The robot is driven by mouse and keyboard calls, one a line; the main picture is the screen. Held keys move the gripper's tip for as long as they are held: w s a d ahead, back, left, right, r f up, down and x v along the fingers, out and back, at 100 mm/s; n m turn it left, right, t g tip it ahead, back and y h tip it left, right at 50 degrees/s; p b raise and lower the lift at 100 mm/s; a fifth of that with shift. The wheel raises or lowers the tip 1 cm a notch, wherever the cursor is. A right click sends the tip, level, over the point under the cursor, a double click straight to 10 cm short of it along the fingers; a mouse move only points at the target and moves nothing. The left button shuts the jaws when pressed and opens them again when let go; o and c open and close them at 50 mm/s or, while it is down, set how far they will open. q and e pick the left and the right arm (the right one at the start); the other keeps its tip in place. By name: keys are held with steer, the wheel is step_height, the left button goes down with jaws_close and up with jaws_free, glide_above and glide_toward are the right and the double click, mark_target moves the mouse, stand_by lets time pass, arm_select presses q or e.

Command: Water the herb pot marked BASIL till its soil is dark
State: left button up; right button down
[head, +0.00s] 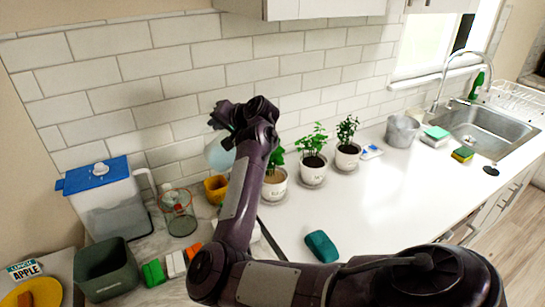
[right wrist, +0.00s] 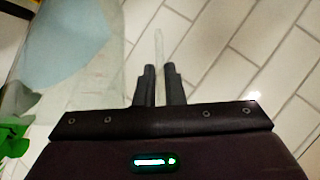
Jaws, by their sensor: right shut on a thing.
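My right gripper (head: 226,118) is raised near the tiled wall, above the left part of the counter. It is shut on a thin clear part of a see-through vessel (head: 219,154) holding pale blue; in the right wrist view the vessel (right wrist: 60,45) fills the upper left beside the shut fingers (right wrist: 159,75). Its spout and tilt are unclear. Three white herb pots stand in a row: the left one (head: 274,190) has light tan soil and is partly behind my arm; the middle one (head: 313,175) and right one (head: 347,160) have dark soil. Their labels are unreadable. My left gripper is out of view.
A blue-lidded water container (head: 108,215), a glass jar (head: 178,222), a yellow mug (head: 215,190) and a dark green bin (head: 106,270) stand at left. A teal object (head: 321,246) lies on the counter. A grey bucket (head: 401,131) and the sink (head: 485,125) are at right.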

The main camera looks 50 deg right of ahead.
steer(key=shift+s+d+r+m+t+y+b, duration=0.15)
steer(key=shift+s+d+r+t+b, duration=0.1)
steer(key=shift+r+b, duration=0.15)
steer(key=shift+s+d+r+m+t+y+b, duration=0.15)
steer(key=shift+r+t+b, duration=0.1)
steer(key=shift+b, duration=0.15)
steer(key=shift+d+r, duration=0.1)
steer(key=shift+s+d+r+b, duration=0.1)
steer(key=shift+s+r+b, duration=0.05)
steer(key=shift+b, duration=0.25)
steer(key=shift+s+d+r+m+t+b, duration=0.3)
steer(key=shift+r+t+b, duration=0.1)
steer(key=shift+b, duration=0.1)
stand_by(1.9)
